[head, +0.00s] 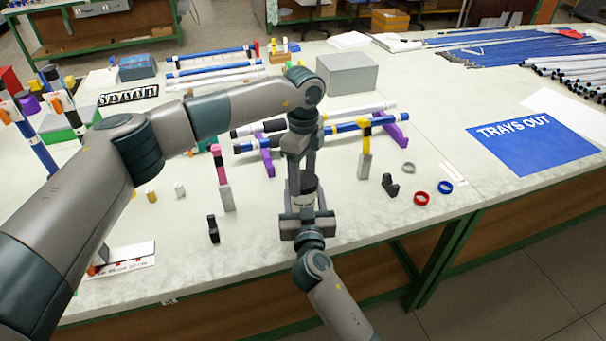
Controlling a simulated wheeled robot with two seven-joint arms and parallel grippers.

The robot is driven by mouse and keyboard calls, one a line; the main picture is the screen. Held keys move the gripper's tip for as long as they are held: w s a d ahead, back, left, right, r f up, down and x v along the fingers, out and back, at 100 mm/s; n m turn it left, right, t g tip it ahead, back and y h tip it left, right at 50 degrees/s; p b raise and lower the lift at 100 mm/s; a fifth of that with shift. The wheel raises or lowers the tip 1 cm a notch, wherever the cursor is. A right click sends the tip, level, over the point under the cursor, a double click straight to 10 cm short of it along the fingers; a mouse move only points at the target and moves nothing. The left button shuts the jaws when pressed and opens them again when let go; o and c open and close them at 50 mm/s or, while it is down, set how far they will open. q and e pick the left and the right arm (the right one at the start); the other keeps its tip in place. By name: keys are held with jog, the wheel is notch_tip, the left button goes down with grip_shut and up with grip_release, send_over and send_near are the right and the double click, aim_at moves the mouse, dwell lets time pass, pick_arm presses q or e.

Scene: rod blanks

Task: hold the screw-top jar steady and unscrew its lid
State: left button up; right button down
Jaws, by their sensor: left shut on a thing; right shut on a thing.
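The screw-top jar (304,201) stands upright near the front edge of the table, with a dark top and a pale label. My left gripper (302,175) comes down from above and is shut on the jar's dark lid (309,184). My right gripper (307,213) reaches in from the front and is shut on the jar's body, low down. The lower part of the jar is hidden behind the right gripper. The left fingers partly cover the lid, so I cannot tell whether it is loose.
Blue and white rods lie on purple stands (264,154) behind the jar. A pink-topped post (220,165) and a yellow-topped post (365,150) stand either side. Red (421,198) and blue (445,187) rings lie right. A grey box (347,74) sits behind. Bare table lies front right.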

aim_at(303, 179)
pick_arm(q)
jog(key=shift+r, duration=0.2)
jog(key=shift+r, duration=0.75)
jog(key=shift+r, duration=0.25)
dwell(0.3)
jog(key=shift+r, duration=1.9)
pick_arm(e)
jog(key=c, duration=0.7)
grip_release()
jog(key=shift+o, duration=0.2)
jog(key=shift+s, duration=0.1)
pick_arm(q)
notch_tip(303, 179, down, 2)
jog(key=shift+f+b, duration=0.15)
jog(key=shift+b, duration=1)
pick_arm(e)
jog(key=s, duration=0.8)
jog(key=s+d, duration=0.1)
jog(key=s, duration=0.2)
jog(key=shift+s, duration=0.4)
